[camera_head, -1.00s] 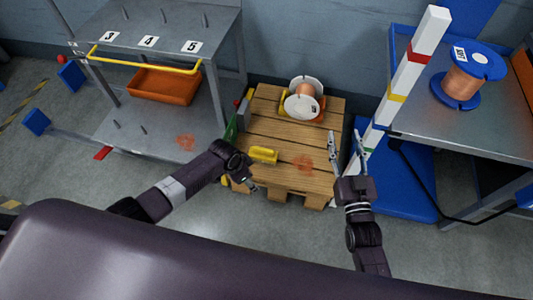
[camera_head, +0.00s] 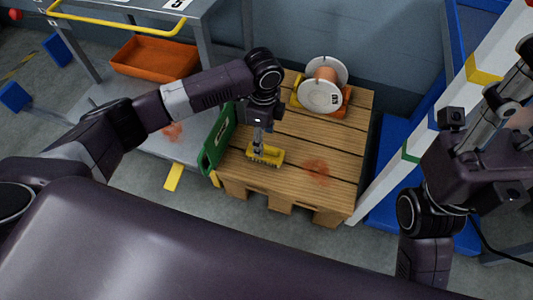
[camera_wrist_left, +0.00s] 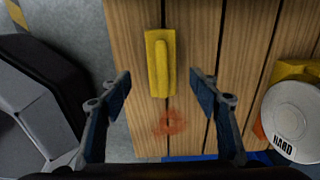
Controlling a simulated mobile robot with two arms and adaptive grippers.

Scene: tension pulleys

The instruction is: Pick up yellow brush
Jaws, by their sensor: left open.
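The yellow brush (camera_head: 266,156) lies on the wooden pallet (camera_head: 325,148) near its front left edge. In the left wrist view the brush (camera_wrist_left: 160,62) lies with its handle up, ahead of and between the fingers. My left gripper (camera_head: 257,147) points down over the brush in the head view and hides part of it. In the left wrist view the left gripper (camera_wrist_left: 160,90) is open with nothing between its fingertips. My right arm shows at the right of the head view, but its fingertips are not clearly visible.
A white spool (camera_head: 321,96) sits at the back of the pallet. A green crate (camera_head: 218,139) stands at the pallet's left side. A reddish smudge (camera_head: 316,169) marks the planks. An orange bin (camera_head: 155,58) is on the shelf at left. A white post (camera_head: 403,122) stands at right.

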